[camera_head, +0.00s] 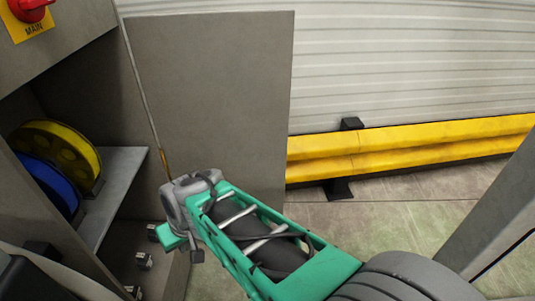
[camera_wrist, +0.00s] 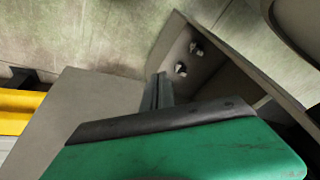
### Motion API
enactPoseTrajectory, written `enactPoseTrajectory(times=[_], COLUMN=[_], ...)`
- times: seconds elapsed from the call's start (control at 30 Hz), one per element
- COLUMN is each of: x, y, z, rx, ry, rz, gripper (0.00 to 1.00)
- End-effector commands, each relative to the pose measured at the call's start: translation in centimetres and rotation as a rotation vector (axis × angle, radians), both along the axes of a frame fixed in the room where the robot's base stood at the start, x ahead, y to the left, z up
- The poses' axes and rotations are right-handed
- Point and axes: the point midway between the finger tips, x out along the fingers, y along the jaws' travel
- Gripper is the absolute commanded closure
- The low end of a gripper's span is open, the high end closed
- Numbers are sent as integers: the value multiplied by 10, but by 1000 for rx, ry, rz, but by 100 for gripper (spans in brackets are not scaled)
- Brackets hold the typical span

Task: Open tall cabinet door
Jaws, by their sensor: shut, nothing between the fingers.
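The tall cabinet (camera_head: 60,55) stands at the left of the head view with its inside showing. A flat grey panel (camera_head: 225,90), which looks like its door, stands swung out on the right of the opening. A grey panel, likely the same door, also shows at the left of the wrist view (camera_wrist: 88,105). My gripper (camera_head: 173,238) is low in front of the opening, near the door's lower left part. In the wrist view my gripper's fingers (camera_wrist: 158,90) are together and empty. My arm hides the door's lower part; contact cannot be told.
Yellow (camera_head: 72,145) and blue (camera_head: 48,185) reels sit by a grey shelf (camera_head: 115,185) inside the cabinet. Small bolts (camera_wrist: 181,69) stand on its floor. A yellow barrier rail (camera_head: 410,145) runs along the wall behind. Floor right of the door is clear; a grey post (camera_head: 490,215) stands farther right.

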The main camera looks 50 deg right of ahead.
Motion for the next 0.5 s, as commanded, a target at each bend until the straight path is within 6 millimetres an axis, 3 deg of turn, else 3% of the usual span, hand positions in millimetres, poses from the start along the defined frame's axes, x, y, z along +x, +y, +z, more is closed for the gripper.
enactPoseTrajectory(times=[0.03, 0.1, 0.17, 0.27, 0.37, 0.4, 0.5], x=[13, 38, 56, 72, 63, 51, 8], y=[-18, -45, -73, -133, -208, -238, -302], z=[-24, -42, -52, -56, -48, -43, -29], rx=[49, 144, 237, 396, 548, 603, 708], ry=[-56, -179, -303, -540, -813, -927, -1191], rz=[-96, -252, -402, -675, -964, -1073, -1297], gripper=[100, 100, 100, 100, 100, 100, 100])
